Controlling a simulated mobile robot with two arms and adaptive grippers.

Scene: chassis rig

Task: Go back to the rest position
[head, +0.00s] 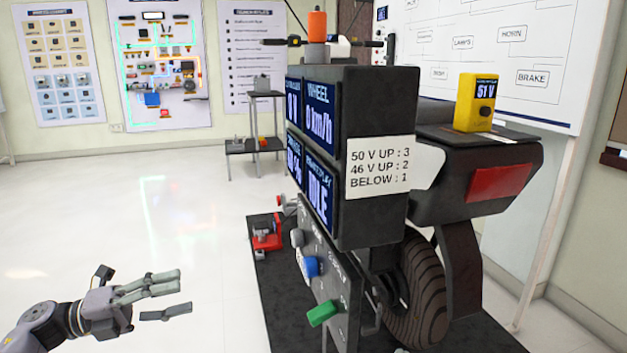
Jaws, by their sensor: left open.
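My left gripper (168,298) is open and empty at the lower left, over the white floor. It is apart from the chassis rig (375,120), which stands to its right. My right gripper is not in the head view. The rig has a dark box with lit displays; one reads "0 km/h" and another reads "IDLE". Below the displays is a panel with a blue knob (311,267) and a green switch (322,313). A white label (380,167) on the box lists 50 V up: 3, 46 V up: 2, below: 1.
A yellow meter (478,103) reading 51 V sits on the rig's rear. A wheel (425,290) is below. A red device (267,235) stands on the black base. A small stepped table (255,145) is farther back. The floor around my left gripper is clear.

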